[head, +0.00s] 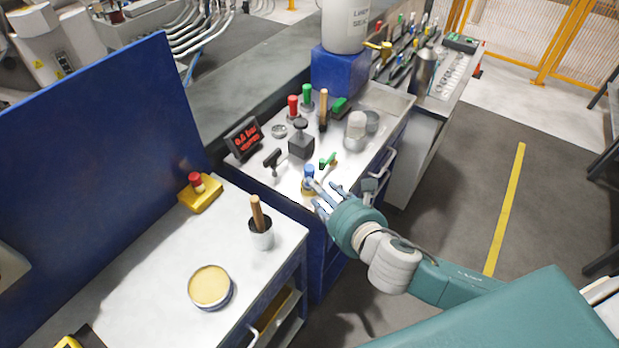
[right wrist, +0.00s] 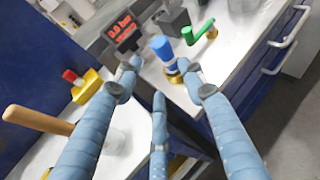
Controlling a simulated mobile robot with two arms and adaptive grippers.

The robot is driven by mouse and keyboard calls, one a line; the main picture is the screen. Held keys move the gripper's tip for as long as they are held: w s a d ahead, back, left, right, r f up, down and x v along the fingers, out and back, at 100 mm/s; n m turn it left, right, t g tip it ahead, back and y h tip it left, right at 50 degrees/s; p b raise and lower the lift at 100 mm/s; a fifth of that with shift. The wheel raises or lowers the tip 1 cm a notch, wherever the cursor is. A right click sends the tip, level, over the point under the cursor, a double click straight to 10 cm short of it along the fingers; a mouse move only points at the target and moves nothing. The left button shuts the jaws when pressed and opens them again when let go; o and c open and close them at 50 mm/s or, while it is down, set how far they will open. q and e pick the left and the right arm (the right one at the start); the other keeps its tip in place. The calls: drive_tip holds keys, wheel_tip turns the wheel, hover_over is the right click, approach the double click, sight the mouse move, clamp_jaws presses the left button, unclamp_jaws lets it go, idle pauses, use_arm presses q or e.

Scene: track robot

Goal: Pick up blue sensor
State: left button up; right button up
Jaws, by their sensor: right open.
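The blue sensor (head: 308,172) is a small blue cylinder on a brass base, standing near the front edge of the white-topped workbench (head: 345,168). In the right wrist view the blue sensor (right wrist: 163,50) stands just beyond the fingertips. My right gripper (head: 325,195) is open and empty, close to the sensor on its near right side. In the right wrist view my right gripper (right wrist: 165,72) has its fingers spread, with the sensor seen between the upper two tips. My left gripper is in neither view.
A green-handled valve (head: 327,162) stands just right of the sensor. A black T-shaped tool (head: 272,160), a dark block (head: 301,144) and a red display (head: 243,138) stand behind.

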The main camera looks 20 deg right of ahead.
sight(309, 188)
drive_tip(key=x, duration=0.3)
drive_tip(key=shift+w, duration=0.2)
drive_tip(key=shift+w+d+f+p, duration=0.1)
drive_tip(key=shift+w+p, duration=0.2)
drive_tip(key=p+x, duration=0.1)
drive_tip(key=x, duration=0.3)
drive_tip(key=shift+w, duration=0.25)
drive_tip(key=shift+s, duration=0.1)
drive_tip(key=shift+c, duration=1.2)
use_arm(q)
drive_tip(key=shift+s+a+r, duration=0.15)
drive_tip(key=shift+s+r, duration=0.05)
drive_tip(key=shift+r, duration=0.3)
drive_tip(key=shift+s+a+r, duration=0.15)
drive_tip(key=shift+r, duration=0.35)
use_arm(e)
clamp_jaws()
